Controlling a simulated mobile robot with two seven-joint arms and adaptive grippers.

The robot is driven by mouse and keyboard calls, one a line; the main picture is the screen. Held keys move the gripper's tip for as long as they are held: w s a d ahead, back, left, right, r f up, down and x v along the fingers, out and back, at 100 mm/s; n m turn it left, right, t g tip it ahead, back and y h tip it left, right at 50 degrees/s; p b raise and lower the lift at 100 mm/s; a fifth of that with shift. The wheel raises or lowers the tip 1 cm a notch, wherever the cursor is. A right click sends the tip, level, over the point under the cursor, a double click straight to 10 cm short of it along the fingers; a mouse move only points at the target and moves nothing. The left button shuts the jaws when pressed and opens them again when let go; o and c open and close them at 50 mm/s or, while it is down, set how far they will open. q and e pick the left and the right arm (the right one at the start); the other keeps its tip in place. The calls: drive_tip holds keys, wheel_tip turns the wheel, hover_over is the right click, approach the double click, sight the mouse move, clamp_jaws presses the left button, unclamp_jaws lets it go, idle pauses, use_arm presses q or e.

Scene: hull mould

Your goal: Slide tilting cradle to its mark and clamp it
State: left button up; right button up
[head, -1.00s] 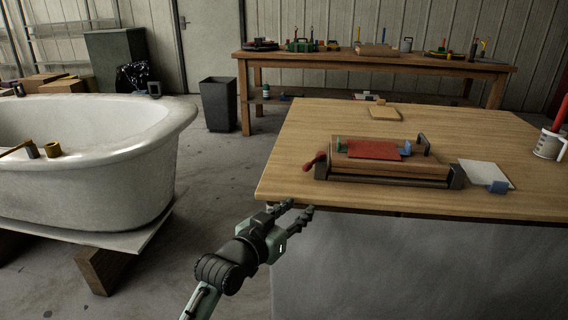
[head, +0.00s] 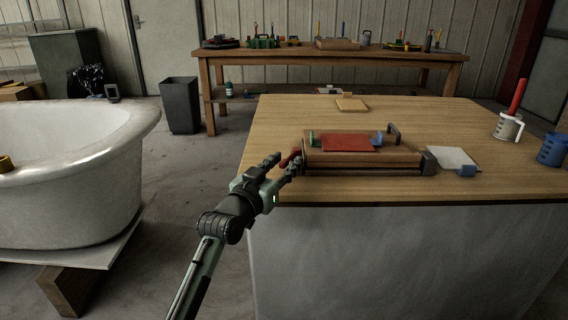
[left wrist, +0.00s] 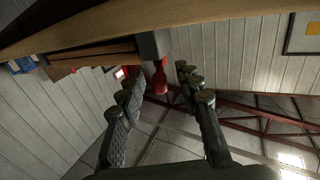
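The tilting cradle (head: 375,159) is a wooden block with a red pad (head: 348,143) on top, sitting on a dark rail base (head: 360,172) on the workbench. A dark upright bracket (head: 394,135) stands at its back right. A red handle (head: 291,155) sticks out at its left end. My left gripper (head: 284,163) is open at that handle. In the left wrist view the red handle (left wrist: 160,79) shows between the spread fingers (left wrist: 160,92), with nothing gripped. Whether a finger touches it I cannot tell. My right gripper is out of view. I cannot make out a mark.
A white tub (head: 70,160) stands left across open floor.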

use_arm(q)
drive_tip(key=shift+w, duration=0.1)
clamp_jaws()
idle(0.7)
